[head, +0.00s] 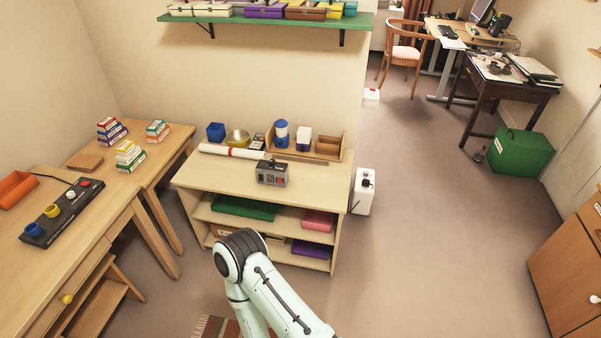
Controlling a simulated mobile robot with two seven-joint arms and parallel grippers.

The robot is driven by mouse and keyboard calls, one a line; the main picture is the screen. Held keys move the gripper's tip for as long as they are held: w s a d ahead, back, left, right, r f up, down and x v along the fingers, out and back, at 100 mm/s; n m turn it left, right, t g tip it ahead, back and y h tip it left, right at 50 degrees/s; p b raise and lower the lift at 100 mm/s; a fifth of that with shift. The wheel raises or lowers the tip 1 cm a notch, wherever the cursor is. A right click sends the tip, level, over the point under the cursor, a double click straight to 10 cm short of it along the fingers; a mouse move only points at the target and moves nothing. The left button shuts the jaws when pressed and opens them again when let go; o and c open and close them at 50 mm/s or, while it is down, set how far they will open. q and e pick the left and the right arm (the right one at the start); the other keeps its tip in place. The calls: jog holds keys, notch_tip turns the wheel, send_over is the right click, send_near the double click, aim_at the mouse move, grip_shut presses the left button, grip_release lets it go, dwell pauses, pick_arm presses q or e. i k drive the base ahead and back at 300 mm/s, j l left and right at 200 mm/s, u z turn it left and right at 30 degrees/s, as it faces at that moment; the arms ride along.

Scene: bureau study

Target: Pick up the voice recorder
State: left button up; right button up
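A small grey and black device with a red spot (272,173), which looks like the voice recorder, stands on top of the low wooden shelf unit (215,178), near its front edge. I cannot be sure what it is at this size. A pale arm of mine with a dark joint rises from the bottom edge in front of the unit. Neither of my grippers shows in the head view, so nothing is seen touching the device.
A green wall shelf (270,22) hangs above. Open floor (430,230) lies to the right.

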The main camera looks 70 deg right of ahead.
aim_at(272, 174)
jog(key=z, duration=2)
jog(key=i+j, duration=0.55)
jog(key=i+z, duration=0.05)
